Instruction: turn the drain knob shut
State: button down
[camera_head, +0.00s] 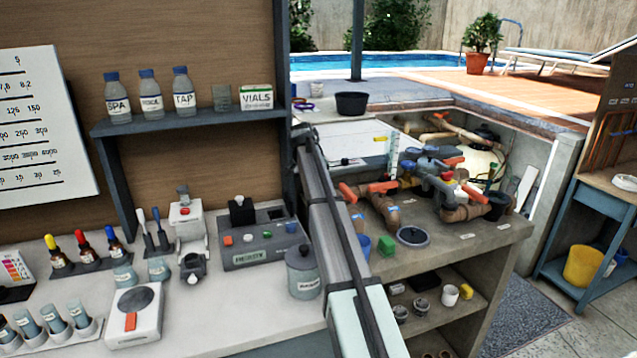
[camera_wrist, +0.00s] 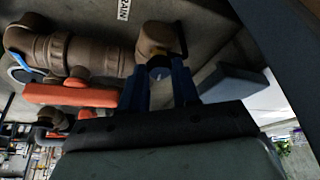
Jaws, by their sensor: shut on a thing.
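In the wrist view, my gripper (camera_wrist: 159,78) has its two dark blue fingers on either side of a small grey-blue drain knob (camera_wrist: 159,72) and is shut on it. The knob is at the end of a brown pipe fitting (camera_wrist: 157,40). A white label reading DRAIN (camera_wrist: 123,10) lies on the grey surface beside the fitting. The fingers and the dark palm hide part of the knob, and I cannot tell how far it is turned. In the head view, I cannot clearly make out the gripper or the knob among the crowded pipes.
An orange valve handle (camera_wrist: 70,95) and brown pipes (camera_wrist: 65,50) lie left of my fingers. A blue-grey flat piece (camera_wrist: 232,82) is close on the right.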

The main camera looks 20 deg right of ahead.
jog(key=c, duration=0.8)
grip_release()
jog(key=shift+c, duration=0.2)
jog(key=v, duration=1.3)
jog(key=shift+a+r, duration=0.2)
jog(key=shift+r, duration=0.1)
jog(key=shift+s, duration=0.1)
